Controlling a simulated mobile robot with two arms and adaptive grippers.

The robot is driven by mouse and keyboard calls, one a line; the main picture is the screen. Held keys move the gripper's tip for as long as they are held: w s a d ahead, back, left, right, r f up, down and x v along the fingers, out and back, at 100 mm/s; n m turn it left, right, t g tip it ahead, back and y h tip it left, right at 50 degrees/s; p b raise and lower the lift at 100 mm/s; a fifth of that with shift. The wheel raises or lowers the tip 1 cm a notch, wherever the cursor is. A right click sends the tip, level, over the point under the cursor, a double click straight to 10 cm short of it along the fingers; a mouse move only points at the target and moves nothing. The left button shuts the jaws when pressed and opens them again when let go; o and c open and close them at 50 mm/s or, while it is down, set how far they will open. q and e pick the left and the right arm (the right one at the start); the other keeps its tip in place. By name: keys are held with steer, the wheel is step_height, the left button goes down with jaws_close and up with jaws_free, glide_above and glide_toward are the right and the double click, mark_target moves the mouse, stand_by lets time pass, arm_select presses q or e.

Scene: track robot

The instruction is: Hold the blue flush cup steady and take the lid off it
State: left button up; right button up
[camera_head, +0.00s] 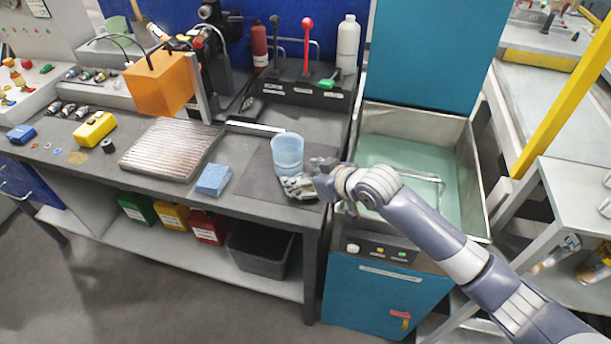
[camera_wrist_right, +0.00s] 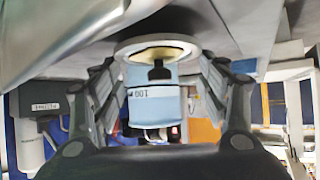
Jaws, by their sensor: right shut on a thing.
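The blue flush cup (camera_head: 287,152) stands upright on a dark mat on the bench, its top apparently uncovered. My right gripper (camera_head: 299,187) is low over the bench, just in front of the cup. In the right wrist view, which looks upside down, its fingers are around a pale round lid (camera_wrist_right: 138,54) with a dark knob. The gripper is shut on the lid's rim. The cup, marked 100, also shows beyond the knob (camera_wrist_right: 140,92). In the head view the fingers mostly hide the lid; whether it touches the bench is unclear. My left gripper is out of view.
A blue sponge-like block (camera_head: 213,179) and a ribbed metal plate (camera_head: 171,149) lie left of the cup. A rack with levers (camera_head: 300,93) and a white bottle (camera_head: 347,45) stand behind. A teal-bottomed basin (camera_head: 400,155) is at the right.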

steer(key=shift+s+f, duration=0.1)
steer(key=shift+f, duration=0.45)
